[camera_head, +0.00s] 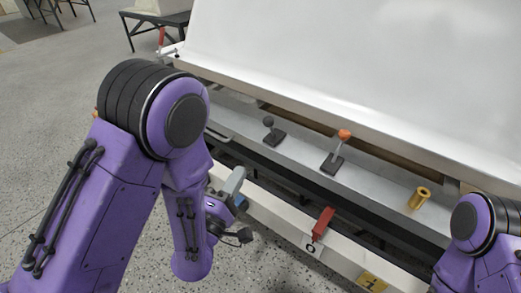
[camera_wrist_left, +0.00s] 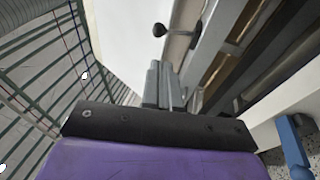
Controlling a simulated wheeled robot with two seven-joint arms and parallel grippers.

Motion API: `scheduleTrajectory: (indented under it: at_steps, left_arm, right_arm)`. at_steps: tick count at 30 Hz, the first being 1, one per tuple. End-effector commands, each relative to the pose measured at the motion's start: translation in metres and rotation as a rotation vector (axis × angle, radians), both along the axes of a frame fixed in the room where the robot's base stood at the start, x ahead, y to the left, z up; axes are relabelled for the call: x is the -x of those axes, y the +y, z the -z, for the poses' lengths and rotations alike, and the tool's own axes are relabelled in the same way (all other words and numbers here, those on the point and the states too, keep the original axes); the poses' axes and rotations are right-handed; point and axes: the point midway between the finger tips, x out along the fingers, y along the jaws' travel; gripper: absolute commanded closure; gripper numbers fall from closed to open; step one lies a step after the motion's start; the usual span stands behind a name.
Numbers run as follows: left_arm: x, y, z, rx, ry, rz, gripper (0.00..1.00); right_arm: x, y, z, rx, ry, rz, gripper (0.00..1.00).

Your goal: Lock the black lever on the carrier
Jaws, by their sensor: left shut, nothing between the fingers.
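The black lever (camera_head: 269,126) has a ball knob and stands up from a dark base on the grey carrier rail (camera_head: 236,118) in the head view. In the left wrist view the black lever (camera_wrist_left: 160,31) shows beyond my fingertips, with its ball towards the left. My left gripper (camera_head: 236,178) is shut and empty, in front of the rail and nearer to me than the black lever, apart from it. Its grey fingers lie together in the left wrist view (camera_wrist_left: 153,68). My right arm enters at the lower right of the head view; its gripper is out of view.
An orange-tipped lever (camera_head: 338,150) and a brass cylinder (camera_head: 419,198) stand farther right on the rail. A red handle (camera_head: 322,222) is on the white front beam (camera_head: 275,214). A blue handle (camera_wrist_left: 290,145) is right of my gripper. A large white shell (camera_head: 360,65) rises behind.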

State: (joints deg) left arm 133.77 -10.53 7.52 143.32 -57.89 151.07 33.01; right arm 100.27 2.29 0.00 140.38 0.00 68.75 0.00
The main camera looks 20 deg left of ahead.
Motion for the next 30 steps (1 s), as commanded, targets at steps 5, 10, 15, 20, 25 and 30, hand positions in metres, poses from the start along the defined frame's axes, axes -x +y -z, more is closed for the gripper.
scheduleTrajectory:
  at_steps: [5,10,15,20,25,30]
  left_arm:
    - [0.0,0.0,-0.002,-0.003,0.002,-0.002,1.0]
    - [-0.004,0.0,0.0,-0.005,-0.004,-0.006,1.0]
    - [-0.019,-0.001,0.001,-0.003,-0.008,-0.008,1.0]
    - [-0.047,-0.006,-0.012,-0.001,-0.005,-0.006,1.0]
    - [-0.083,-0.012,-0.023,-0.004,0.001,-0.005,1.0]
    - [-0.114,-0.017,-0.03,-0.004,0.001,-0.004,1.0]
  right_arm:
    - [0.0,0.0,-0.003,0.0,0.0,0.0,1.0]
    - [0.0,0.0,0.006,0.0,0.0,0.0,1.0]
    - [0.0,0.0,0.033,0.0,0.0,0.0,1.0]
    - [0.0,0.0,0.041,0.0,0.0,0.0,1.0]
    - [0.0,0.0,0.032,0.0,0.0,0.0,1.0]
    - [0.0,0.0,0.032,0.0,0.0,0.0,1.0]
